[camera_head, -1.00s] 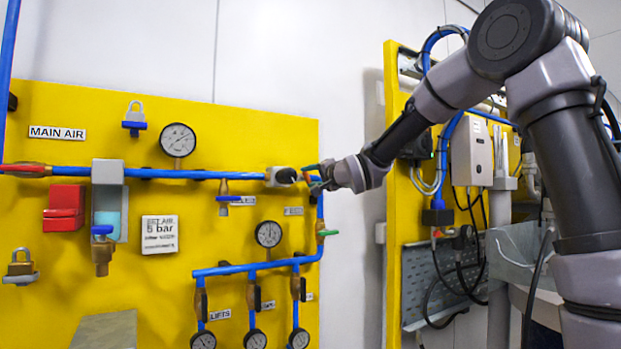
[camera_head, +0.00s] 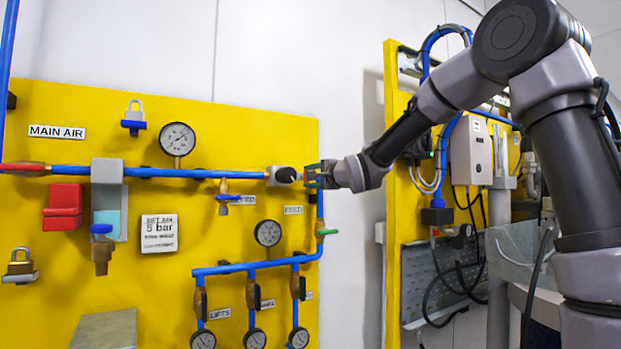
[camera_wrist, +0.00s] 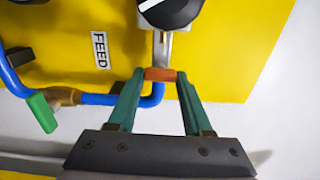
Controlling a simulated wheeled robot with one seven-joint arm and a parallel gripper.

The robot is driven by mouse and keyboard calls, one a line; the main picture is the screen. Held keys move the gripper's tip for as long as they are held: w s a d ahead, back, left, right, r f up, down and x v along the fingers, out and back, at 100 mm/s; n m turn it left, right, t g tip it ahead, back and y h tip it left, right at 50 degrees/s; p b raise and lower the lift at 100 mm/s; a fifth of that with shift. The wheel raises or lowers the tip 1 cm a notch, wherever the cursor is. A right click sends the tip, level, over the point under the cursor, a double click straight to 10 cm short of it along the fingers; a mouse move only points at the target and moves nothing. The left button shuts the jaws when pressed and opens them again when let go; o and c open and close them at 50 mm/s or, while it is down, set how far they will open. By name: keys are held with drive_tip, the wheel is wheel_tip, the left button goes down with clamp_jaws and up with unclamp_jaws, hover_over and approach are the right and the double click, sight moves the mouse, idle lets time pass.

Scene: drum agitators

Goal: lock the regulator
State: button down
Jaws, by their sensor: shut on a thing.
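The regulator is a pale block with a black round knob (camera_head: 287,175) at the right end of the upper blue pipe. The knob, with a white mark, shows at the top of the wrist view (camera_wrist: 170,10). My gripper (camera_head: 308,175) is just right of the knob. In the wrist view my green fingers (camera_wrist: 160,75) are shut on a small orange-brown piece (camera_wrist: 160,74). This piece lies below the knob, at the end of a grey metal strip (camera_wrist: 163,48). I cannot tell how the strip joins the regulator.
A round gauge (camera_head: 268,233) and blue branch pipes (camera_head: 255,267) are below on the yellow panel (camera_head: 60,120). The FEED label (camera_wrist: 101,50) and a green valve handle (camera_wrist: 42,113) are left of my fingers. Padlocks hang at left.

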drive_tip(key=shift+f, duration=0.1)
drive_tip(key=shift+c, duration=1.6)
unclamp_jaws()
drive_tip(key=v, duration=1)
drive_tip(key=shift+s+d, duration=0.3)
